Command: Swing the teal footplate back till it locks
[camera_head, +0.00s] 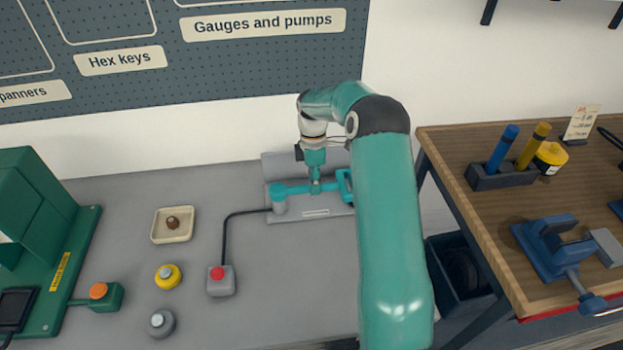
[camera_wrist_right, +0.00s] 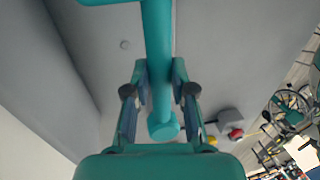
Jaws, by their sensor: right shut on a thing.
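The teal footplate (camera_head: 296,189) shows as a teal bar across the grey fixture (camera_head: 300,211) at the back of the bench. Its left end is a rounded knob and its right end, by my arm, looks like a loop. My right gripper (camera_head: 315,187) comes down from above and is shut on the bar near its middle. In the right wrist view the bar (camera_wrist_right: 157,35) runs between the two fingers (camera_wrist_right: 159,80), with its round end beyond them. My forearm partly hides the fixture's right side, and I cannot tell whether a lock is engaged. My left gripper is out of view.
A red-button box (camera_head: 221,281) is cabled to the fixture. A yellow button (camera_head: 168,276), a grey knob (camera_head: 161,323), a small tray (camera_head: 173,225) and a green machine (camera_head: 40,235) stand left. A wooden bench (camera_head: 500,218) with a blue vise (camera_head: 550,246) stands right.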

